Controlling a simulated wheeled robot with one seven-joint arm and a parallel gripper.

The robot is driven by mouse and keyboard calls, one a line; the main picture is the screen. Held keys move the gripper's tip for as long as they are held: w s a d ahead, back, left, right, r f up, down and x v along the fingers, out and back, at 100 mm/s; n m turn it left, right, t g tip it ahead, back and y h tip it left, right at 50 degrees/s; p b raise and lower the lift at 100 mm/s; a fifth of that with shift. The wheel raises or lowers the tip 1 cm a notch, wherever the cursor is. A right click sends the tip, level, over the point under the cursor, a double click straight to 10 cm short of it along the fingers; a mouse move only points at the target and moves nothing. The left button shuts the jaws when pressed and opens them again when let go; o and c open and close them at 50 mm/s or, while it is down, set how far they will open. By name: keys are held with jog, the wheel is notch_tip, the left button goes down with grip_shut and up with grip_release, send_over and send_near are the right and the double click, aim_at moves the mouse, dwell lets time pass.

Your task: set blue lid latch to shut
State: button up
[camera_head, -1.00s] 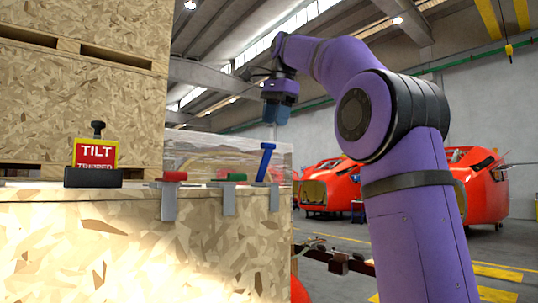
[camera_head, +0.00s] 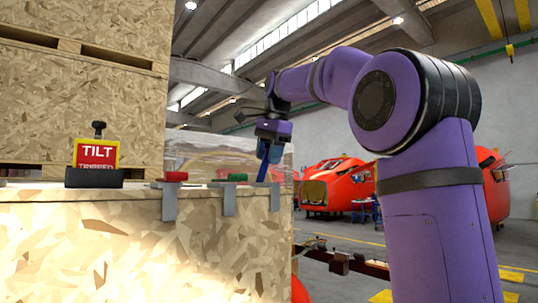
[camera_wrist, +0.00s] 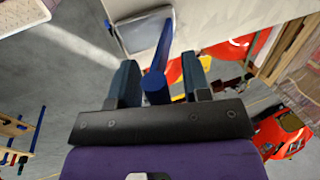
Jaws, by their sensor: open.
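The blue lid latch (camera_head: 263,173) stands raised at the right end of the crate's top edge, tilted up from its grey bracket (camera_head: 275,198). My gripper (camera_head: 270,154) is over its upper end, pointing down. In the wrist view the blue latch (camera_wrist: 157,86) lies between the two spread fingers of my gripper (camera_wrist: 158,64), with a gap visible on each side. The fingers hide the top of the latch in the head view.
A tilt indicator (camera_head: 96,155) stands at left. Taller crates rise behind it.

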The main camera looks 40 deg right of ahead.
jog(key=shift+c, duration=0.2)
grip_shut()
jog(key=shift+s, duration=0.2)
jog(key=s+t, duration=0.1)
jog(key=t, duration=0.1)
jog(key=s+f+t, duration=0.1)
jog(key=shift+f+t, duration=0.25)
jog(key=shift+t, duration=0.15)
jog(key=shift+s+f+t, duration=0.35)
jog(key=shift+f+t, duration=0.3)
jog(key=shift+f, duration=0.1)
jog(key=shift+s+f+t, duration=0.35)
jog(key=shift+f+t, duration=0.35)
jog(key=shift+f, duration=0.05)
jog(key=shift+s+f+t, duration=0.35)
jog(key=shift+f+t, duration=0.3)
jog(key=shift+f, duration=0.3)
